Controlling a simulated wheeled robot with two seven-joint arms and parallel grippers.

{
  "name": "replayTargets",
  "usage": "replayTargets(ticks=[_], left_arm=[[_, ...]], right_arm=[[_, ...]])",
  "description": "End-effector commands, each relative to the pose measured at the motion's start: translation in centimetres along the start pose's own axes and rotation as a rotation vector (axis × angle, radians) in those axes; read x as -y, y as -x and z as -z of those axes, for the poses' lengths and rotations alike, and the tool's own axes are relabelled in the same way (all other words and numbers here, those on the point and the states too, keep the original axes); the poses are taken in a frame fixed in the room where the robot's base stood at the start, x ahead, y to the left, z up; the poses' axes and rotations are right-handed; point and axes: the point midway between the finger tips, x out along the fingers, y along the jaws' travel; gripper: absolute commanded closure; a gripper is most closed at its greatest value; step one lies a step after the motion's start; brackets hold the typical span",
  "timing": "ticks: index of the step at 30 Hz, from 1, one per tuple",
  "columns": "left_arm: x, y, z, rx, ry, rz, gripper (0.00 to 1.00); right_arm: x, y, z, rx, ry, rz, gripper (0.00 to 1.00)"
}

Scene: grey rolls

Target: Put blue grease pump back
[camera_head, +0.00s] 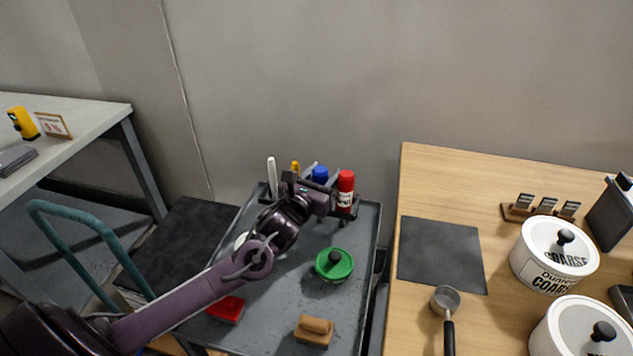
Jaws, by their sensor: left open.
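The blue grease pump (320,174) is at the back of the grey cart tray, beside a red bottle (346,186). Only its blue upper part shows; the rest is hidden behind my left gripper. My left gripper (322,175) is open, with its fingers pointing toward the back wall. The blue part appears between the fingers in this view; I cannot tell whether they touch it. My right gripper is not in view.
The cart tray (284,318) also holds a white bottle (272,176), a yellow-topped item (295,167), a green-lidded pot (334,264), a red block (226,309) and a brown brush (314,330). A wooden table (420,312) with white canisters stands at the right.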

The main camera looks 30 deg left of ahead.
Motion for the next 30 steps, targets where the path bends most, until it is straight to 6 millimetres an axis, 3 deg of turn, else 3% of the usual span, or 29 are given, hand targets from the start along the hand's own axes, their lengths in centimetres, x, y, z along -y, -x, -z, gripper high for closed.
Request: replayTargets(ticks=[8, 18, 24, 30], left_arm=[[0.0, 4.1, 0.2, -0.005, -0.002, 0.002, 0.57], [0.0, 10.2, 0.1, -0.004, 0.0, 0.001, 0.57], [0.0, 11.7, 0.0, -0.001, 0.0, 0.0, 0.57], [0.0, 12.0, -0.1, 0.0, 0.0, 0.0, 0.57]], right_arm=[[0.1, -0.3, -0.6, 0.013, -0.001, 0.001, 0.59], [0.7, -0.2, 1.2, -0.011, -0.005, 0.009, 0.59], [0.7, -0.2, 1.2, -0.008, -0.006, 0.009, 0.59], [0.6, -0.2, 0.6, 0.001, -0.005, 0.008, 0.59]])
